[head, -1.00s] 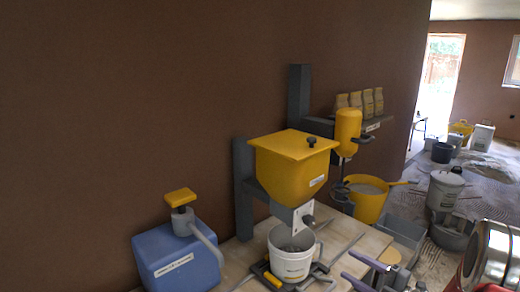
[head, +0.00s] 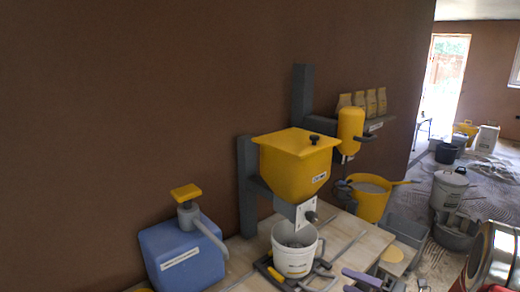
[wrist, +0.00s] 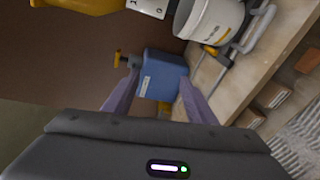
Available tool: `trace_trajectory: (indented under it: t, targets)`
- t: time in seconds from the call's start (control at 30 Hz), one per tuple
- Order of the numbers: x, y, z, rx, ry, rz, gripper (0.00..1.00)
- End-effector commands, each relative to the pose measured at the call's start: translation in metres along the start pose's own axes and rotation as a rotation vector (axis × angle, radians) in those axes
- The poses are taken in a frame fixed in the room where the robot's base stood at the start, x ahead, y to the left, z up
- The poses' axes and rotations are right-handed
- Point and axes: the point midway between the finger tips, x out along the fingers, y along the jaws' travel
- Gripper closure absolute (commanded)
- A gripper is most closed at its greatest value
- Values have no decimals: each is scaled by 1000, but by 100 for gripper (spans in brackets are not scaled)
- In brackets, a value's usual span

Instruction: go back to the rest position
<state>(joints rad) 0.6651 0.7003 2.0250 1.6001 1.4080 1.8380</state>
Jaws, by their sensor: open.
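My gripper shows in the wrist view (wrist: 156,95) with its two purple fingers spread apart and nothing between them. In the head view, a purple finger (head: 362,278) shows at the bottom edge, right of the white bucket; the rest is cut off. The blue box (head: 182,255) with a yellow-topped pump stands at the left of the bench. In the wrist view the blue box (wrist: 163,75) appears beyond the fingers, apart from them. The white bucket (head: 294,262) stands under the yellow hopper (head: 296,160). It also shows in the wrist view (wrist: 208,18).
The wooden bench (head: 345,235) runs along a brown wall. A yellow bucket (head: 369,203) and a grey tray (head: 405,232) lie to the right. Paper bags (head: 370,101) stand on a wall shelf beside a yellow dispenser (head: 350,124).

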Motion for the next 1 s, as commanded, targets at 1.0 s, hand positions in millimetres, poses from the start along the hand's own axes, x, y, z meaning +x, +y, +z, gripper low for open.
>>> trace_trajectory:
  t: [1.0]
  targets:
    - [-70, 27, -193, -1844, 1141, 69, 49]
